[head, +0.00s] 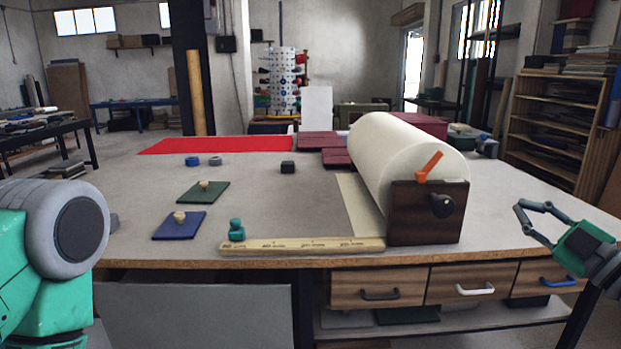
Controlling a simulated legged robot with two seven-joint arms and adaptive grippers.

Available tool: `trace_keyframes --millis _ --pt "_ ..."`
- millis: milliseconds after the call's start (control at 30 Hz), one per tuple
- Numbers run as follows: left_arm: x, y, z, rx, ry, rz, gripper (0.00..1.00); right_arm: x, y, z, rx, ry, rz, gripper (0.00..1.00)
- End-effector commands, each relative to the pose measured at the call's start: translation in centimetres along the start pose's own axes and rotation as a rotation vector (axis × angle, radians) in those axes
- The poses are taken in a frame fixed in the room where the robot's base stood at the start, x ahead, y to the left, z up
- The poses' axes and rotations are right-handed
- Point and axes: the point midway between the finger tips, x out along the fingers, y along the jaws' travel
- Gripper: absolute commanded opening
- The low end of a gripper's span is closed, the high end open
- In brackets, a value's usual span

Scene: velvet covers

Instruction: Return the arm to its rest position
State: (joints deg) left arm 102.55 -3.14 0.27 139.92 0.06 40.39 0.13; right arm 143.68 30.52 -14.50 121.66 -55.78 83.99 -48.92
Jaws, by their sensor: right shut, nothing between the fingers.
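My right gripper (520,206) is at the right edge of the head view, beside the front right of the workbench (530,212). Its thin grey fingers point left and meet at the tips, with nothing between them. Its green and dark body is cut off by the picture edge. My left arm fills the lower left corner as green and grey links; its gripper is out of the picture.
A wooden ruler (300,246) lies along the front edge. Blue (180,226) and green (203,192) knobbed plates lie left. Drawers (468,284) sit below.

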Motion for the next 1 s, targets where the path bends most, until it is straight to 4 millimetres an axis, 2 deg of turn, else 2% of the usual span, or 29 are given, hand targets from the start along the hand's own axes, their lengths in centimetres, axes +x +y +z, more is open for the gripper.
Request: trace_keyframes --millis 33,167,367,467,567,667,700,767,800,900,1000 --pt "0.0 0.0 -0.1 0.0 0.001 0.0 0.4 0.1 -1.2 0.5 0.024 -0.026 -0.023 0.0" --pt "0.1 0.0 -0.1 0.0 0.002 0.0 0.4 -0.1 -3.9 1.6 0.092 -0.1 -0.074 0.0" --pt "0.1 0.0 -0.1 0.0 0.001 0.0 0.4 -1.5 -9.5 3.9 0.236 -0.265 -0.171 0.0" --pt "0.1 0.0 0.0 0.0 0.001 0.0 0.4 -2.7 -13.3 5.2 0.324 -0.377 -0.229 0.0" --pt "0.1 0.0 0.0 0.0 0.001 0.0 0.4 -5.0 -18.1 6.5 0.431 -0.526 -0.298 0.0" --pt "0.1 0.0 0.0 0.0 0.001 0.0 0.4 -9.0 -24.1 7.5 0.557 -0.731 -0.375 0.0" --pt "0.1 0.0 0.0 0.0 0.001 0.0 0.4 -11.0 -26.6 7.7 0.607 -0.823 -0.404 0.0" --pt "0.1 0.0 0.0 0.0 0.001 0.0 0.4 -14.3 -29.9 7.8 0.674 -0.962 -0.439 0.0" --pt "0.1 0.0 0.0 0.0 0.001 0.0 0.4 -16.6 -31.9 7.6 0.714 -1.056 -0.459 0.0" --pt "0.1 0.0 -0.1 0.0 0.001 0.0 0.4 -22.6 -36.1 6.6 0.796 -1.289 -0.493 0.0" --pt "0.1 0.0 0.0 0.0 0.001 0.0 0.4 -28.1 -38.9 5.2 0.847 -1.494 -0.503 0.0"
